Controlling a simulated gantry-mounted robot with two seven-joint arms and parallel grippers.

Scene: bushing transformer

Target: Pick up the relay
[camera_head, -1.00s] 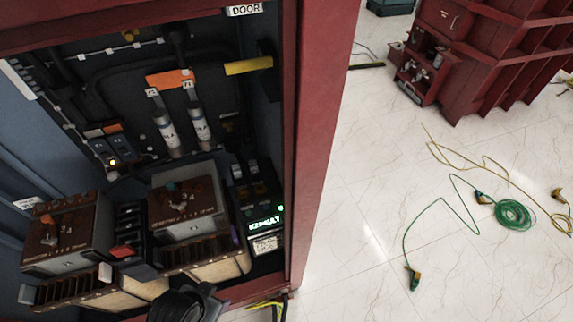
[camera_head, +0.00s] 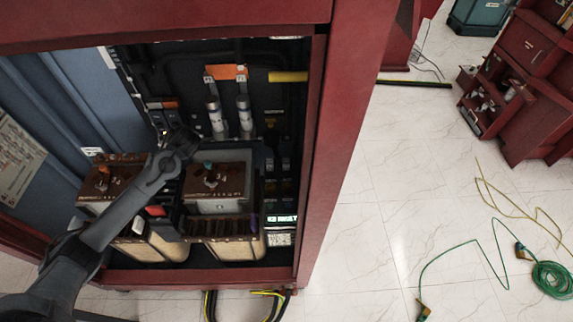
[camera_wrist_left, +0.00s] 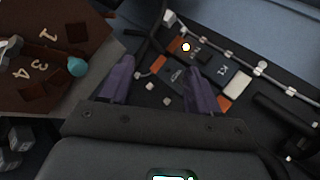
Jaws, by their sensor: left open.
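Two small relays sit side by side at the back of the open cabinet. In the left wrist view, one grey relay with an orange end and a lit lamp is marked K2 (camera_wrist_left: 188,49); the other is marked K1 (camera_wrist_left: 226,76). In the head view the relays (camera_head: 162,106) show only partly, above and behind my gripper. My left gripper (camera_head: 184,142) reaches into the cabinet. Its two purple fingers (camera_wrist_left: 158,64) are apart with nothing held between them. The right fingertip overlaps the lower part of the relays in the wrist view; contact cannot be told.
Two brown-topped transformers (camera_head: 219,183) stand below the gripper; one brown top (camera_wrist_left: 50,55) is close at left in the wrist view. Two grey cylindrical fuses (camera_head: 215,115) stand right of the relays. The red cabinet frame (camera_head: 345,130) bounds the right side.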

